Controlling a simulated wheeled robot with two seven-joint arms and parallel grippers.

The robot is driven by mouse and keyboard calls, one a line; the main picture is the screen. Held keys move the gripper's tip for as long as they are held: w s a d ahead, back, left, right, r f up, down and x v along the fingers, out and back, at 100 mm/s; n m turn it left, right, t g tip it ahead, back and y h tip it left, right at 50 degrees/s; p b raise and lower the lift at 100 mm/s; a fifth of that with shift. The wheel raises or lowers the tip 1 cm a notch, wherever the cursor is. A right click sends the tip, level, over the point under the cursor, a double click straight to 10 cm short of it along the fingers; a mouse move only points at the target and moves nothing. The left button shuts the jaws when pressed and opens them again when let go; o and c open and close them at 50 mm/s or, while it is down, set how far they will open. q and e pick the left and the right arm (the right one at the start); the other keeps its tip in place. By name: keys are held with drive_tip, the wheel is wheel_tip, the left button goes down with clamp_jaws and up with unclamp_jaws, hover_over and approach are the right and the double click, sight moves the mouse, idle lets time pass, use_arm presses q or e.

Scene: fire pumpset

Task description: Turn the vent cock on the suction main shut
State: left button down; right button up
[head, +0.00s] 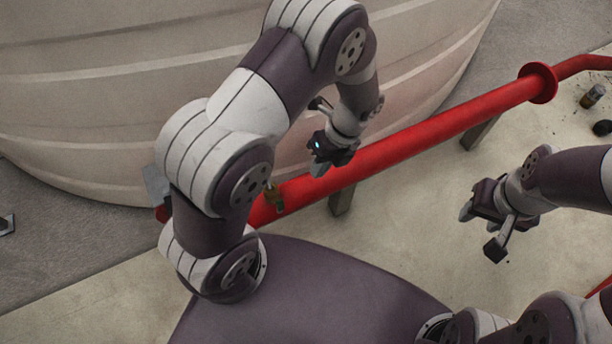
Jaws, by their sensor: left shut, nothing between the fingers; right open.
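The suction main is a red pipe (425,133) that runs from behind my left arm up to the right. A small brass-coloured fitting, which looks like the vent cock (274,198), sits on the pipe right beside my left arm. The arm is close to it and may cover part of it; I cannot tell its handle position. My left gripper (318,170) is shut and empty, just above the pipe, to the right of and above the cock, apart from it. My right gripper (466,213) is open and empty over the floor at right.
A large pale ribbed tank (90,100) stands behind the pipe. The pipe has a red flange (537,83) and rests on grey supports (477,134). A small can (592,96) and a dark round object (602,128) lie on the floor at far right. Floor below the pipe is clear.

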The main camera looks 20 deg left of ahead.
sight(280, 207)
use_arm(q)
drive_tip(key=s+a+f+b, duration=0.4)
drive_tip(key=s+f+b, duration=0.1)
drive_tip(key=f, duration=0.3)
drive_tip(key=shift+s+a, duration=0.25)
drive_tip(key=shift+a, duration=0.1)
drive_tip(key=shift+r, duration=0.1)
